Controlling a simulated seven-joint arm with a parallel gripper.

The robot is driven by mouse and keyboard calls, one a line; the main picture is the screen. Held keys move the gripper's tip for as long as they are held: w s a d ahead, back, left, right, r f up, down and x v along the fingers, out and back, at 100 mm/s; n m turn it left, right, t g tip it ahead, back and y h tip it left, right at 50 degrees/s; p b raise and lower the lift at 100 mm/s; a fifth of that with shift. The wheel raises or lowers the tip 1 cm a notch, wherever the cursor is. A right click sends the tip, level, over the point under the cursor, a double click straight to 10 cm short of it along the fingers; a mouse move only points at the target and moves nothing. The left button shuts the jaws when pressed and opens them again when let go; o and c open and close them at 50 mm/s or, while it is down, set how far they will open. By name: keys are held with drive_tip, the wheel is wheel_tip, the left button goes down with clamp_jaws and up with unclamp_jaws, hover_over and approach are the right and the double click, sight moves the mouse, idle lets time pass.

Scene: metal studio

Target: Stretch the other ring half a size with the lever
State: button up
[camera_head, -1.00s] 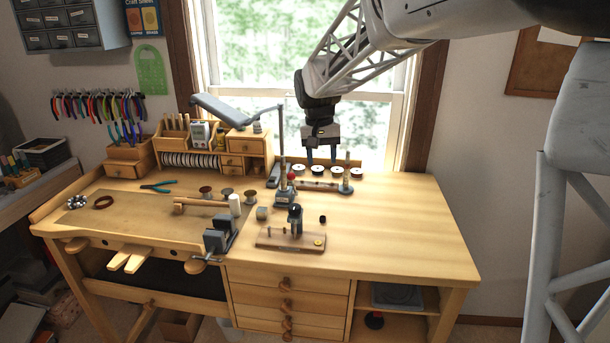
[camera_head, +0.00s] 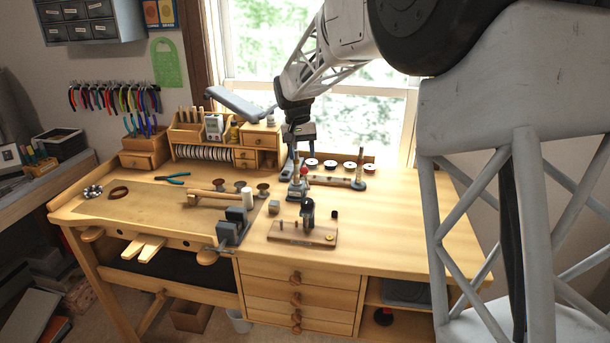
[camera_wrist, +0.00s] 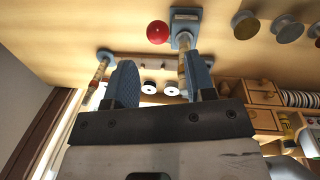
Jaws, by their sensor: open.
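The ring stretcher (camera_head: 298,193) stands upright near the back middle of the bench, with a blue-grey base and a banded post. Its lever ends in a red ball (camera_head: 304,171). In the wrist view the stretcher's base (camera_wrist: 185,18), red ball (camera_wrist: 157,32) and post show beyond my fingers. My gripper (camera_head: 297,150) is open and empty, pointing down just above and behind the stretcher. In the wrist view, the post appears close beside the right finger of my gripper (camera_wrist: 163,82); I cannot tell whether they touch. No separate ring is clear enough to make out.
A wooden block with a dark upright tool (camera_head: 308,215) and a vise (camera_head: 234,226) are in front. The bench's right side is clear.

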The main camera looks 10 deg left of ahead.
sight(305, 174)
drive_tip(key=shift+f, duration=0.1)
drive_tip(key=shift+d+f, duration=0.25)
drive_tip(key=shift+f, duration=1.65)
drive_tip(key=shift+d+f, duration=0.2)
drive_tip(key=shift+f, duration=1.7)
clamp_jaws()
